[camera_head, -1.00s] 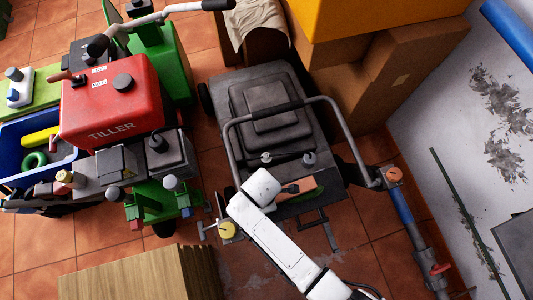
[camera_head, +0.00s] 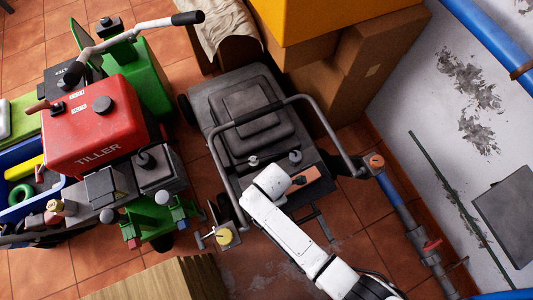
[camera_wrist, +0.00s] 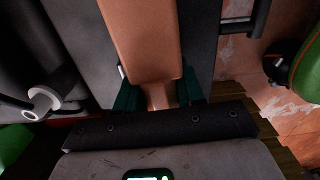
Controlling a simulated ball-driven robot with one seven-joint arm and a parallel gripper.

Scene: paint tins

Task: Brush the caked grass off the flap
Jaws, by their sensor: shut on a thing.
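A brush with a wooden, orange-brown body (camera_wrist: 145,40) is held in my gripper (camera_wrist: 158,93), between its two dark green fingers. In the head view the brush (camera_head: 304,179) shows just right of my white wrist, over the rear of the dark grey mower (camera_head: 246,82). My fingertips are hidden there by my arm. The brush's bristles are hidden in both current views. In the wrist view a dark grey surface lies behind the brush; I cannot tell whether it is the flap or whether the brush touches it. I cannot make out caked grass.
The mower's grey tube handle (camera_head: 222,160) arches around the work area. A red and green tiller (camera_head: 97,125) stands at left, cardboard boxes (camera_head: 345,75) behind. A blue pipe (camera_head: 396,203) stands at right, and a wooden block (camera_head: 165,280) in front.

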